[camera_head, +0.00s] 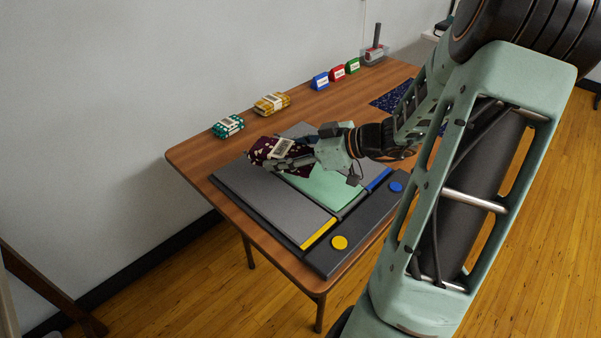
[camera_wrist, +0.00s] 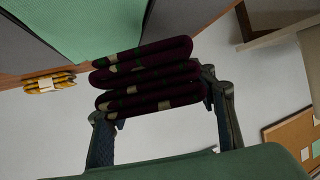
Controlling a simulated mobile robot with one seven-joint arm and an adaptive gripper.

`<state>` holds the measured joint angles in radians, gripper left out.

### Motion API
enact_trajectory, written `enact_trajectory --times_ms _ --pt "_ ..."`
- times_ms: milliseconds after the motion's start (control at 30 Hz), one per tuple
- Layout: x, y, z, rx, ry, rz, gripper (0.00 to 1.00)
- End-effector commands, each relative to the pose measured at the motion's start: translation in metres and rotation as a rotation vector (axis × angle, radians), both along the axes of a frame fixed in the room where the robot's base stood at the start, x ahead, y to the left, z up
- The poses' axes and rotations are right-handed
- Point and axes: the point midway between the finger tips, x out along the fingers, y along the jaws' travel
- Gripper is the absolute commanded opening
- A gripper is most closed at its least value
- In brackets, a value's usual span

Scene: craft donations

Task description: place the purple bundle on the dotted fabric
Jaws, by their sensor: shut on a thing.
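The purple bundle (camera_head: 262,146) is a dark purple folded cloth with pale patches and a white label. My gripper (camera_head: 291,158) is shut on it over the left back part of a grey and green panelled board. The wrist view shows the folded layers of the bundle (camera_wrist: 150,72) between the two fingers of my gripper (camera_wrist: 160,100). The dotted fabric (camera_head: 389,98), dark blue with pale specks, lies flat on the table to the right, partly hidden behind my arm.
The board (camera_head: 254,197) has grey flaps, a green middle, and yellow (camera_head: 339,242) and blue (camera_head: 396,187) buttons. A teal bundle (camera_head: 228,126) and a mustard bundle (camera_head: 272,103) lie at the back edge. Blue, red and green tags (camera_head: 337,73) stand beyond, near a grey box (camera_head: 373,58).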

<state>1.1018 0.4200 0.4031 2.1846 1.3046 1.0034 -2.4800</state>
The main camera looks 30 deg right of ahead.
Motion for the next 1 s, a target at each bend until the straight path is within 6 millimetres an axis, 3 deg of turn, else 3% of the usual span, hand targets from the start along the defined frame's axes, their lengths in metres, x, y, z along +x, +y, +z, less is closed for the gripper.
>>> enact_trajectory --times_ms 100,300,533,733,1000 --pt "-0.004 -0.045 0.004 -0.008 -0.006 -0.101 0.24" --pt "-0.021 -0.109 0.035 -0.007 -0.008 -0.257 0.24" --pt "-0.042 -0.152 0.07 -0.004 -0.005 -0.372 0.24" --pt "-0.044 -0.154 0.077 0.001 -0.002 -0.399 0.24" --pt "-0.011 -0.102 0.048 0.001 0.0 -0.398 0.24"
